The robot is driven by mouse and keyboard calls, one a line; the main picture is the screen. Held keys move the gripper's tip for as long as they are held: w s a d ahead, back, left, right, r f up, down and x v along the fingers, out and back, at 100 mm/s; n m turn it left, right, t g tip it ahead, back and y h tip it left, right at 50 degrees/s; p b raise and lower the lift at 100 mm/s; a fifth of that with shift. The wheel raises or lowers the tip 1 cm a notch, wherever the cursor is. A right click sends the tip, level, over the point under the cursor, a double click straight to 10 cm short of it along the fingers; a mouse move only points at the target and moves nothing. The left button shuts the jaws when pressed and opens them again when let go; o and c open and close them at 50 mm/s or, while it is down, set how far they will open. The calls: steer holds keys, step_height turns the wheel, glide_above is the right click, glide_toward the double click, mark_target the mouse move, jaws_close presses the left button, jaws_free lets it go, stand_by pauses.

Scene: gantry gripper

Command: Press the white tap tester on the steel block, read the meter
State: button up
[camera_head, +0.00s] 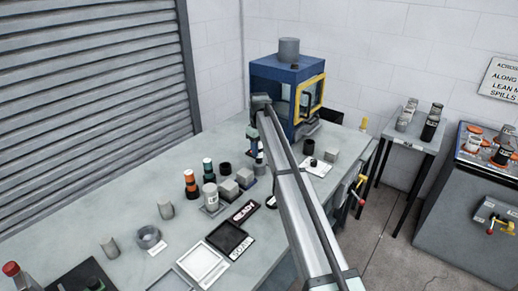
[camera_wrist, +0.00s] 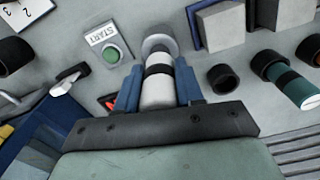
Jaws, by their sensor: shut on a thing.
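My gripper (camera_wrist: 158,85) is shut on the white tap tester (camera_wrist: 158,91), a white cylinder with dark bands, held between two blue fingers. A round grey end shows beyond it; I cannot tell whether it touches the surface below. In the head view my gripper (camera_head: 257,148) is over the bench in front of the blue cabinet. Grey blocks (camera_wrist: 222,30) stand to the right of the tester in the wrist view and apart from it; they also show in the head view (camera_head: 229,191). I cannot tell which is steel. A white plate with figures (camera_wrist: 22,14), perhaps the meter, is partly cut off.
A green START button (camera_wrist: 111,54) is left of the tester. Black cups (camera_wrist: 222,78) and a teal-banded bottle (camera_wrist: 295,86) are at right. The blue cabinet (camera_head: 275,70) has a yellow-framed door. Trays (camera_head: 203,263) and several bottles stand on the bench (camera_head: 60,225); its left part is partly clear.

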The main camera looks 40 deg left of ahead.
steer(key=shift+f, duration=0.3)
stand_by(0.7)
steer(key=shift+r, duration=0.1)
steer(key=shift+r, duration=3.45)
